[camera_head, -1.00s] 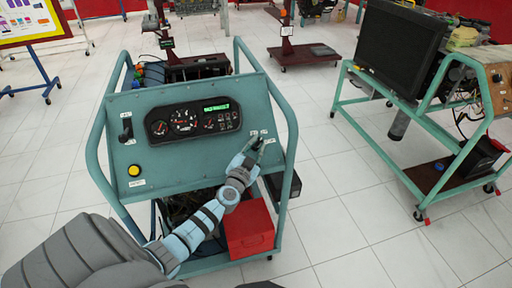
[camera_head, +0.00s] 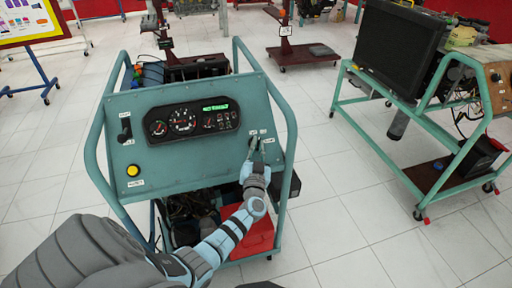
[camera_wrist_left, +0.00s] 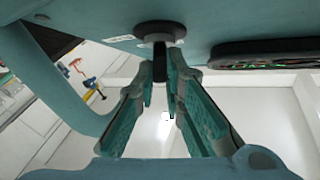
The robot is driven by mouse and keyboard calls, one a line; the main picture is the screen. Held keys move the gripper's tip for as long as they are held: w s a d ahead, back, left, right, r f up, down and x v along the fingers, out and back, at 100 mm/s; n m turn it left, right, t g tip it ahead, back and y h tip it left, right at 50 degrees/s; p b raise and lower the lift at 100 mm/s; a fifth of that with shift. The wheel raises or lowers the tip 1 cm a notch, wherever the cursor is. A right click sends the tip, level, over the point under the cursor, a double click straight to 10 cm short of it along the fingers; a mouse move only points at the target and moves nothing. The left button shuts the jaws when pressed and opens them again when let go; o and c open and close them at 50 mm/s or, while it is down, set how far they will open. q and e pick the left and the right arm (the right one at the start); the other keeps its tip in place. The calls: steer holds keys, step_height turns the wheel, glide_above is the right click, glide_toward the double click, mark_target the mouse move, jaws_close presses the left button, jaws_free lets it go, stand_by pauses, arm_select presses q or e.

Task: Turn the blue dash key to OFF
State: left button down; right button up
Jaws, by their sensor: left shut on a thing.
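The teal dash panel (camera_head: 190,160) faces me in the head view. My left gripper (camera_head: 254,147) is at the key position on its right side, near small white labels, and mostly hides the key there. In the left wrist view, my left gripper (camera_wrist_left: 164,65) has its fingertips on either side of the dark key stem (camera_wrist_left: 160,48), shut on it. The stem comes out of a round black collar (camera_wrist_left: 160,32) in the panel. The key looks dark, and no blue shows on it. My right gripper is not in view.
The gauge cluster (camera_head: 192,121) has a lit green display. A black lever (camera_head: 125,127) and a yellow button (camera_head: 133,170) sit on the panel's left. Teal frame tubes (camera_head: 95,150) flank the panel. A red box (camera_head: 246,230) stands below, partly behind my arm.

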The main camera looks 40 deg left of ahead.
arm_select(q)
steer(key=n+g+y, duration=0.1)
steer(key=n+g+y+b, duration=0.1)
steer(key=n+y, duration=0.1)
steer(key=shift+w+d+f+n, duration=0.15)
steer(key=shift+d+f+n, duration=0.05)
steer(key=shift+n, duration=0.1)
steer(key=shift+w+d+n+g+y+b, duration=0.1)
steer(key=shift+n+g+y+b, duration=0.6)
steer(key=shift+n+g+y, duration=0.7)
steer(key=shift+n+h, duration=0.3)
steer(key=shift+n, duration=0.1)
steer(key=c, duration=1.7)
jaws_free()
steer(key=shift+r, duration=0.1)
steer(key=v, duration=1.2)
